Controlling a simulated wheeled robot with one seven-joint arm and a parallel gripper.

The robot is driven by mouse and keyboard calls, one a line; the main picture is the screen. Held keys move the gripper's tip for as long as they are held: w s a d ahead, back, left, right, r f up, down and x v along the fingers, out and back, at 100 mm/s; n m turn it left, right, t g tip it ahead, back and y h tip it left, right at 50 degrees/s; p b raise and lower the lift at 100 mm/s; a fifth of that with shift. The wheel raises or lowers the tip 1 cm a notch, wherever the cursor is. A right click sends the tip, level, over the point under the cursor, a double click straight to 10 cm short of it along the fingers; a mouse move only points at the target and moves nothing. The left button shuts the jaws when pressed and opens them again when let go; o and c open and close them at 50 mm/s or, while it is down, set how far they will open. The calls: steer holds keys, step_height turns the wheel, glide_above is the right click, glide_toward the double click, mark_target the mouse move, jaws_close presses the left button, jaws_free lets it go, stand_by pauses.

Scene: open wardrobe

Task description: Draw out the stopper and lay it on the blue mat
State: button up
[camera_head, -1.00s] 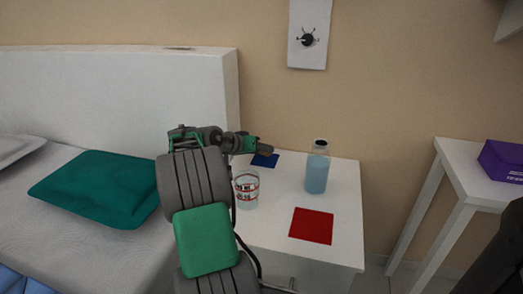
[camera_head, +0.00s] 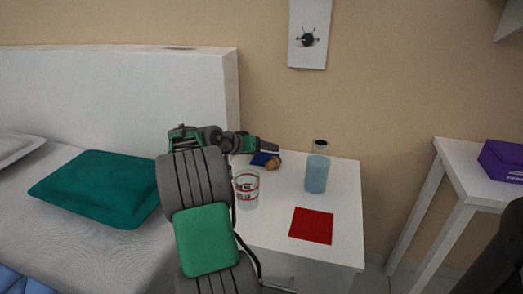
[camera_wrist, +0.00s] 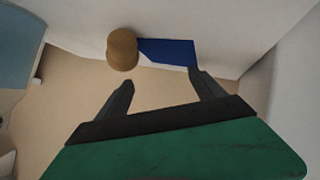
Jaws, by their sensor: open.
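My gripper (camera_head: 278,150) is open and empty above the back of the white nightstand; the wrist view shows its two fingers (camera_wrist: 165,90) spread with nothing between them. The brown, cork-like stopper (camera_head: 272,164) is outside the fingers, at the right front edge of the blue mat (camera_head: 257,159). In the wrist view the stopper (camera_wrist: 122,50) overlaps the end of the blue mat (camera_wrist: 170,51); I cannot tell whether it rests fully on it. The bottle (camera_head: 317,175) with pale blue contents stands upright to the right, its neck unstoppered. My arm partly hides the mat.
A red mat (camera_head: 311,226) lies at the nightstand's (camera_head: 275,228) front right. A glass with red print (camera_head: 247,189) stands at the left, close to my arm. The wall is behind. A white table (camera_head: 462,172) with a purple box (camera_head: 503,160) is at the right.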

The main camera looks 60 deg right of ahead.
steer(key=w+a+r+p, duration=0.1)
steer(key=a+r+p, duration=0.2)
steer(key=r+p, duration=0.2)
steer(key=shift+a+r+p, duration=0.15)
steer(key=shift+r+p, duration=0.2)
steer(key=shift+r, duration=0.7)
